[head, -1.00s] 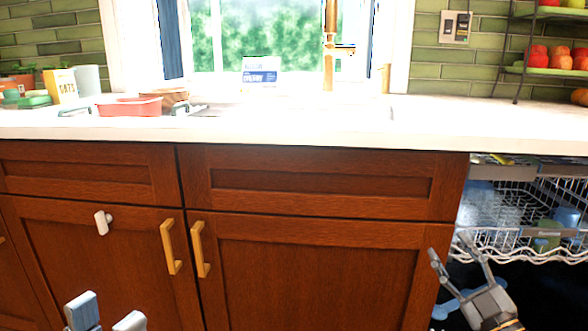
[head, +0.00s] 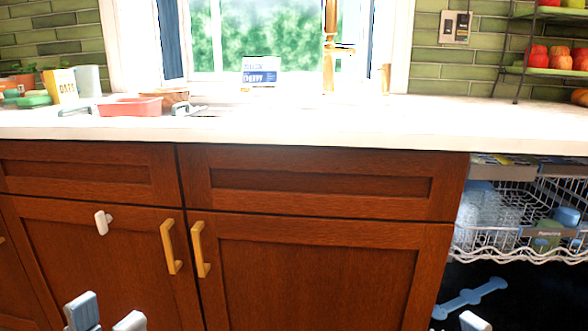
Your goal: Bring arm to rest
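My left gripper (head: 106,314) shows at the bottom left in the head view. Its two pale fingertips are apart with nothing between them, in front of the brown cabinet doors (head: 320,275). Of my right gripper (head: 474,321) only a pale fingertip shows at the bottom edge on the right, below the open dishwasher. The rest of it is out of frame, so I cannot tell whether it is open.
The dishwasher rack (head: 500,232) at right holds blue and clear dishes. A blue spray arm (head: 470,298) shows in the dark space below. The white counter (head: 300,122) bears a red tray (head: 130,107) and a yellow box (head: 62,86). Gold handles (head: 171,247) stick out from the cabinet.

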